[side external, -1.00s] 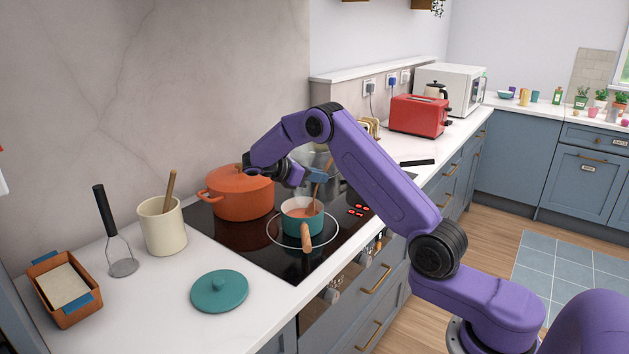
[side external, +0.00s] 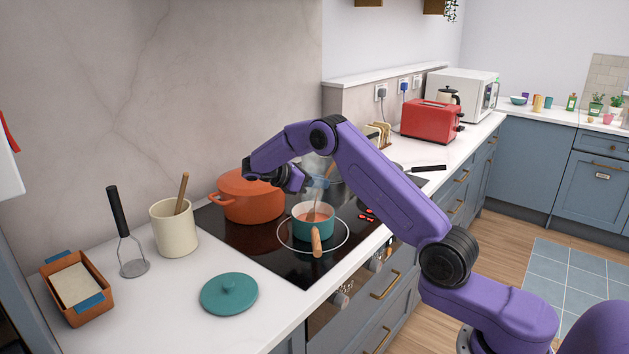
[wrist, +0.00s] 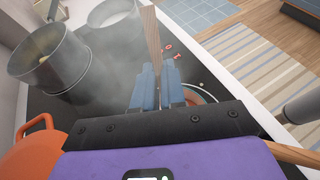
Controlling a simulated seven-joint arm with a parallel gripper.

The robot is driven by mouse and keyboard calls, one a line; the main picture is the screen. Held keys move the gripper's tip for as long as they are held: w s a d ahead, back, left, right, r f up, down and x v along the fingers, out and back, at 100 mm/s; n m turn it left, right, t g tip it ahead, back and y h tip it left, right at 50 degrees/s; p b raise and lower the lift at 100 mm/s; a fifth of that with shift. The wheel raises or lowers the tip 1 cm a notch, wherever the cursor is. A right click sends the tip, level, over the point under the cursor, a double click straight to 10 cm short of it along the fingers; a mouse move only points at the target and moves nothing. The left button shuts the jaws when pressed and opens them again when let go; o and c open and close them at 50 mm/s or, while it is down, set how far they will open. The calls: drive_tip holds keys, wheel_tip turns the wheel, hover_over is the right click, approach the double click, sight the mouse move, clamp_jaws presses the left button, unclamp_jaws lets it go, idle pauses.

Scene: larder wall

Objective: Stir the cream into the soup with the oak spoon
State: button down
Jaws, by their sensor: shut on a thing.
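The teal saucepan (side external: 313,228) stands on the hob, its wooden handle pointing to the front. Orange-red soup (side external: 322,214) shows inside; I cannot make out the cream as separate. My gripper (side external: 318,183) is above the pan, its blue fingers (wrist: 156,88) shut on the oak spoon (wrist: 151,35). The spoon is tilted, its handle rising above the fingers and its lower end in the soup, where the tip is hidden. In the wrist view my gripper hides most of the saucepan.
An orange lidded pot (side external: 250,197) stands close to the left of the saucepan. A steel pot (wrist: 50,55) and a pan (wrist: 112,12) are beyond. A teal lid (side external: 229,293), a cream utensil crock (side external: 174,228) and a masher (side external: 130,245) are on the left counter. Steam drifts over the hob.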

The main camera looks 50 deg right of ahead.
drive_tip(key=shift+s, duration=0.2)
drive_tip(key=shift+s+d+r, duration=0.25)
drive_tip(key=shift+d+r, duration=0.2)
drive_tip(key=shift+r, duration=0.7)
drive_tip(key=shift+s+d+r, duration=0.2)
drive_tip(key=shift+d+r, duration=0.2)
drive_tip(key=shift+r, duration=0.7)
drive_tip(key=shift+s+d+r, duration=0.25)
drive_tip(key=shift+d+r, duration=0.2)
drive_tip(key=shift+r, duration=0.7)
drive_tip(key=shift+r, duration=2.5)
